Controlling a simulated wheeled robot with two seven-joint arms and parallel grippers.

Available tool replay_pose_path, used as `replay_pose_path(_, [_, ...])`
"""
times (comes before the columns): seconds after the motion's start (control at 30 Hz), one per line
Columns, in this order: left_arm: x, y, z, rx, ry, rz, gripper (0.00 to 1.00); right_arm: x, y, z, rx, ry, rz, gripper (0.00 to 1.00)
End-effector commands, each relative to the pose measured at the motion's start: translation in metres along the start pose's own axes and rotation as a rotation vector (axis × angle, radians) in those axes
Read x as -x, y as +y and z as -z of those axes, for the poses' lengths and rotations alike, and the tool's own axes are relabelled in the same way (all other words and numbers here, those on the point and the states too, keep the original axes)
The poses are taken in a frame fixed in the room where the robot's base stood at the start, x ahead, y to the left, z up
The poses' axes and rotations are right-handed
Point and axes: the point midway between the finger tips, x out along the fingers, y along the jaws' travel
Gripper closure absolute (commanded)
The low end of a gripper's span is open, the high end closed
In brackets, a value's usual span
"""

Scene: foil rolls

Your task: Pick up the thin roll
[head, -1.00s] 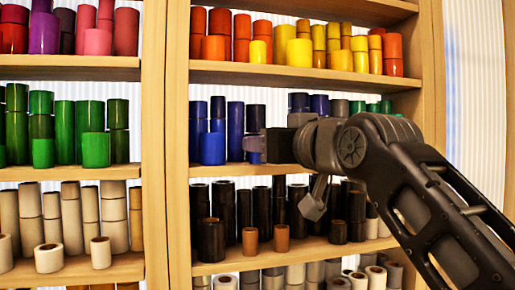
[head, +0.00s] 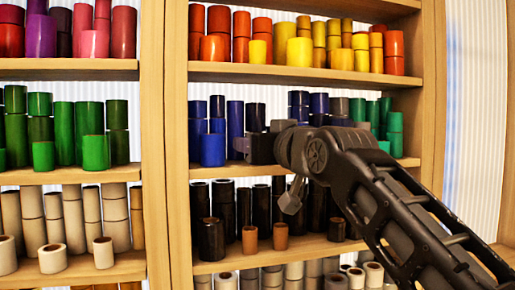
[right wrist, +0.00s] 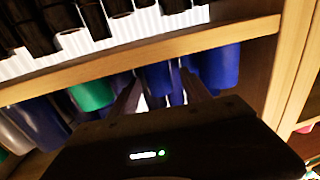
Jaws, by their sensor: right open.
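Thin blue rolls stand on the middle shelf of the right bay. A tall slim one (head: 235,122) is just left of my right gripper in the head view, and a darker navy roll (head: 255,117) rises behind the gripper. I cannot tell which is the thin roll of the task. My right gripper (head: 240,146) is open, in front of these rolls near the shelf edge. In the right wrist view, which is upside down, its two fingers (right wrist: 160,93) are apart, with slim blue rolls (right wrist: 176,88) showing between and beyond them. Contact cannot be seen. My left gripper is not in view.
A short wide blue roll (head: 212,150) stands at the front, left of the gripper. Teal rolls (head: 393,125) stand to the right. The wooden shelf board (head: 215,172) runs below, with black rolls (head: 210,240) underneath. A wooden upright (head: 165,150) is at left.

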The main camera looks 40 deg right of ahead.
Motion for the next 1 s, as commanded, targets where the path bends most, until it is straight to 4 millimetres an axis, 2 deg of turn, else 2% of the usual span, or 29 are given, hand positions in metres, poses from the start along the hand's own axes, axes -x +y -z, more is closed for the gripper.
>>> replay_pose_path(0.4, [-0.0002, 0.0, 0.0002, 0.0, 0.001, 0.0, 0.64, 0.0005, 0.0, 0.0002, 0.0, 0.0, 0.0, 0.45])
replay_pose_path(1.0, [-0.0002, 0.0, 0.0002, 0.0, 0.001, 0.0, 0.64, 0.0005, 0.0, 0.0002, 0.0, 0.0, 0.0, 0.94])
